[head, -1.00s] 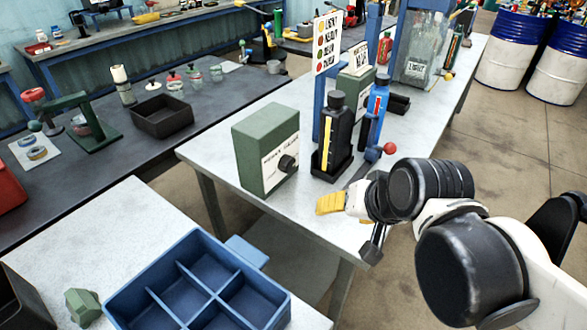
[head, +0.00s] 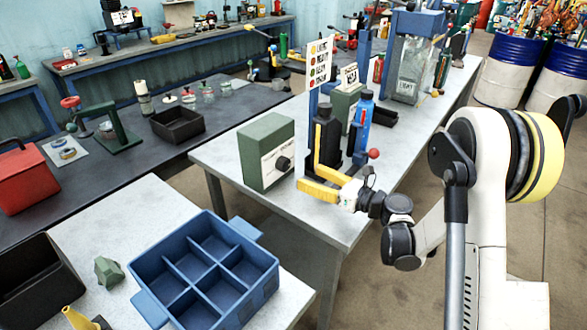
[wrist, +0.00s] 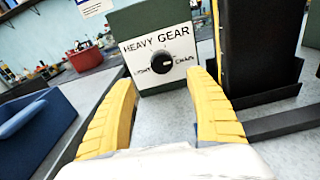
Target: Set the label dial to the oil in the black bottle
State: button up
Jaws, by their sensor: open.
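The label dial is a black knob (wrist: 161,62) on the white plate of a green box (wrist: 150,22). The plate reads HEAVY and GEAR above the knob, LIGHT at left and CHAIN at right. I cannot make out which word the knob points to. In the head view the green box (head: 265,150) stands on the grey table. The black bottle (head: 327,138) stands upright right of it, with a yellow strip; its dark side also shows at right in the wrist view (wrist: 262,45). My gripper (wrist: 163,80) is open and empty, its yellow fingers short of the knob, one toward each side.
A sign (head: 320,62) with coloured dots and words rises behind the black bottle. A blue bottle (head: 362,118) and a red-knobbed lever (head: 373,154) stand just right of it. A blue divided crate (head: 140,268) sits on the near table. Table surface before the green box is clear.

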aim_at(287, 167)
jog(key=shift+d+f+m, duration=0.3)
jog(key=shift+f+m, duration=0.1)
jog(key=shift+m, duration=0.2)
jog(key=b+x, duration=0.3)
jog(key=x, duration=0.6)
jog(key=shift+w+a+r, duration=0.1)
jog(key=shift+w+a, duration=0.1)
jog(key=shift+a, duration=0.1)
jog(key=shift+w+a+r, duration=0.1)
jog(key=shift+w+a, duration=0.25)
jog(key=shift+a, duration=0.05)
jog(key=c, duration=1.2)
